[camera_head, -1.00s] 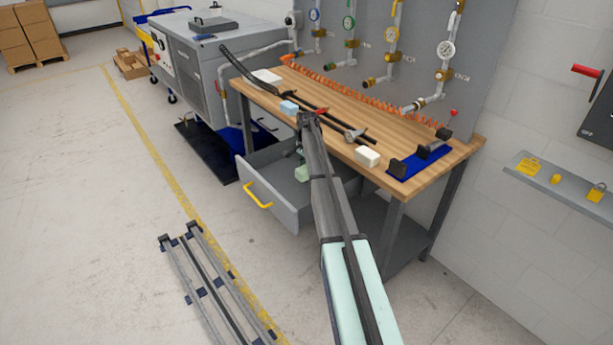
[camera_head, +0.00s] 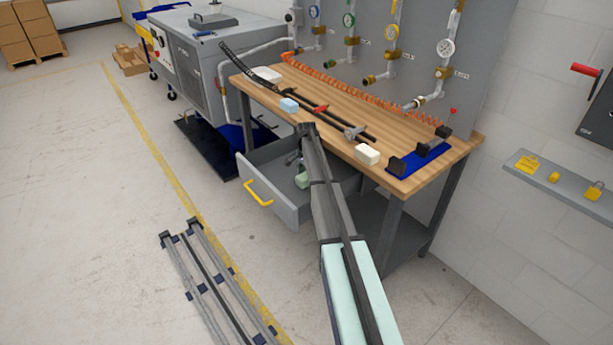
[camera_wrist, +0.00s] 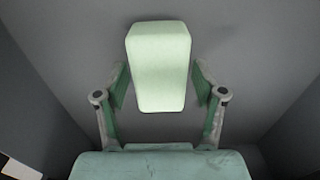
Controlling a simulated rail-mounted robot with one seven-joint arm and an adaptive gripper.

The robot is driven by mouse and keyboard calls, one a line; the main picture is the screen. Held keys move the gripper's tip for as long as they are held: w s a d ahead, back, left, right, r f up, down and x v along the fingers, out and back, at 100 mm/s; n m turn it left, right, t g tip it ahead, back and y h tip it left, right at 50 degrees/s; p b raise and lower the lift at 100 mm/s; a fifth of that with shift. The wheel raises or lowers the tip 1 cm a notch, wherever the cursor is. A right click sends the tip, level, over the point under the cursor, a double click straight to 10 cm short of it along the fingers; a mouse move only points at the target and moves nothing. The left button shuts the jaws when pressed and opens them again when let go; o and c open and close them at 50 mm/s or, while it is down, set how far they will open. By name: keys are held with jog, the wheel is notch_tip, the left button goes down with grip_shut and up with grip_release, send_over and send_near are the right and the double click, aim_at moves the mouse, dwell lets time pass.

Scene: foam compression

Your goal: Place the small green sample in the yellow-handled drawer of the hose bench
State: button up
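The small green sample (camera_wrist: 158,68) is a pale green block in the wrist view, over the grey drawer floor, with a shadow at its right. It also shows as a pale green block inside the drawer (camera_head: 302,181) in the head view. The drawer (camera_head: 283,211) of the hose bench is pulled out and has a yellow handle (camera_head: 258,194). My gripper (camera_wrist: 160,85) is inside the drawer with its fingers spread on either side of the sample's lower part. Narrow gaps show between fingers and sample. In the head view my arm hides part of the drawer.
A rail frame (camera_head: 215,285) lies on the floor. Open floor is at left.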

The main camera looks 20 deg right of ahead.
jog(key=shift+r, duration=0.1)
notch_tip(320, 180, up, 12)
jog(key=b, duration=0.3)
dwell(0.5)
jog(key=shift+r, duration=0.1)
dwell(1.0)
